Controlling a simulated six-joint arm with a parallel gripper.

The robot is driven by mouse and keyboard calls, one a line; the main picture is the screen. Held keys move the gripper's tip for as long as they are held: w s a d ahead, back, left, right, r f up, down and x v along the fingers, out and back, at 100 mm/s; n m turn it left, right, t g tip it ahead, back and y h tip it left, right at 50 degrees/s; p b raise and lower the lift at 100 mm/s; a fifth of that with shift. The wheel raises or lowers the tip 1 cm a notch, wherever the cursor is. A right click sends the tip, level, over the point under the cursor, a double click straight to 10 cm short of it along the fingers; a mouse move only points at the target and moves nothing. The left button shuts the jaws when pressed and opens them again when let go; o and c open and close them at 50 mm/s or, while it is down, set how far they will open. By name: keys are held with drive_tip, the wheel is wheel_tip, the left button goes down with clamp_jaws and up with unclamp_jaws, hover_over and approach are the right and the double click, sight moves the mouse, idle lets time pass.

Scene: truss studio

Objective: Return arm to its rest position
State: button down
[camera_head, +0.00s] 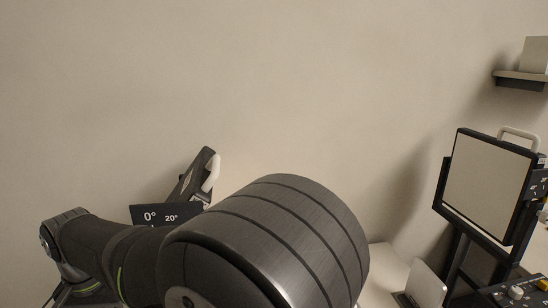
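My own dark arm fills the lower middle and lower left of the head camera view. Its large banded grey link is close to the camera, and a thinner section runs left to a joint near the left edge. My gripper does not show in this view, so I cannot see its fingers or whether it holds anything.
Behind my arm stand a dark panel with a white handle (211,172) and a black sign (166,215) reading 0° and 20°. At right are a framed pale panel (487,186), a wall shelf (519,78), a white box (427,284) and a knobbed console (512,294). The upper wall is bare.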

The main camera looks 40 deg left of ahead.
wheel_tip(320, 180, down, 4)
drive_tip(key=shift+r, duration=2.3)
drive_tip(key=c, duration=1.7)
unclamp_jaws()
drive_tip(key=shift+s+d+r, duration=0.1)
drive_tip(key=shift+s+r, duration=0.05)
drive_tip(key=shift+s, duration=0.05)
drive_tip(key=o, duration=1.4)
drive_tip(key=r+t, duration=0.1)
drive_tip(key=s+d+r+t, duration=0.1)
drive_tip(key=s+r+t+h, duration=0.1)
drive_tip(key=r+t, duration=0.1)
drive_tip(key=shift+d, duration=0.4)
drive_tip(key=o, duration=0.3)
drive_tip(key=shift+w+d, duration=0.1)
drive_tip(key=shift+w, duration=0.05)
drive_tip(key=x, duration=0.9)
drive_tip(key=shift+w, duration=0.25)
drive_tip(key=shift+d, duration=0.1)
